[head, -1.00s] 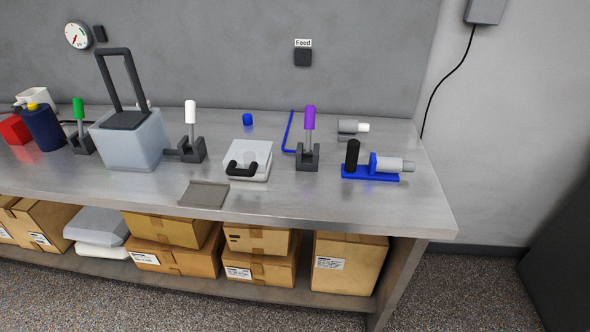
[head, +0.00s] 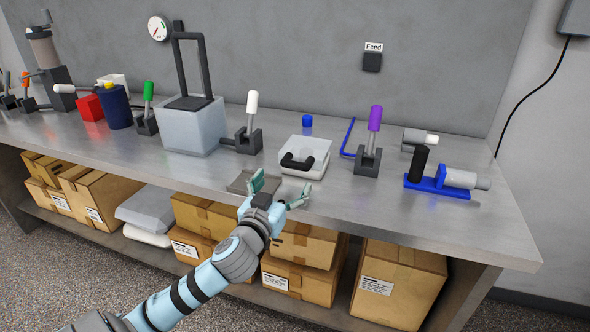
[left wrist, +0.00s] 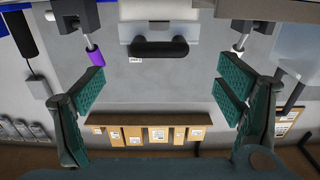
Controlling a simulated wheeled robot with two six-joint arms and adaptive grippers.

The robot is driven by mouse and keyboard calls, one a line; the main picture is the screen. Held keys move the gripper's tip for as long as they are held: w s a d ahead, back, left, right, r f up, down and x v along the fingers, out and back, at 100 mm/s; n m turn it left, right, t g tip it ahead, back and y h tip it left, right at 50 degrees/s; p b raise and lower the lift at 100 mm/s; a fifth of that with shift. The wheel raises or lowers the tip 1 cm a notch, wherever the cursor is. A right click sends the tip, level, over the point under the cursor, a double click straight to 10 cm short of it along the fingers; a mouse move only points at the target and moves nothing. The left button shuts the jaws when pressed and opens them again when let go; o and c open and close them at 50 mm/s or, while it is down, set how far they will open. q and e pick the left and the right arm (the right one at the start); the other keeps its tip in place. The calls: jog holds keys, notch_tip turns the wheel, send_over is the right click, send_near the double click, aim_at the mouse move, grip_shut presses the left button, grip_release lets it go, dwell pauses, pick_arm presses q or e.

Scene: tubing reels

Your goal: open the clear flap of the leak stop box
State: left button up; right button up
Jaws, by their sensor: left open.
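A pale box with a clear-looking flap and a black handle (head: 304,157) sits near the bench's front edge; I take it to be the leak stop box. The flap looks shut. In the left wrist view the box and its black handle (left wrist: 163,48) show at the top centre, beyond my fingertips. My left gripper (head: 281,189) is open and empty at the bench's front edge, in front of the box and apart from it. Its two green-padded fingers also stand wide apart in the left wrist view (left wrist: 158,85). My right gripper is in neither view.
A grey plate (head: 240,183) lies left of the box, partly behind my gripper. A white-topped lever (head: 252,103) stands left, a purple-topped lever (head: 375,119) right. A blue-based fixture (head: 436,190) is farther right.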

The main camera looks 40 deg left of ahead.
aim_at(294, 168)
pick_arm(q)
jog(key=x, duration=0.8)
jog(key=shift+w, duration=0.35)
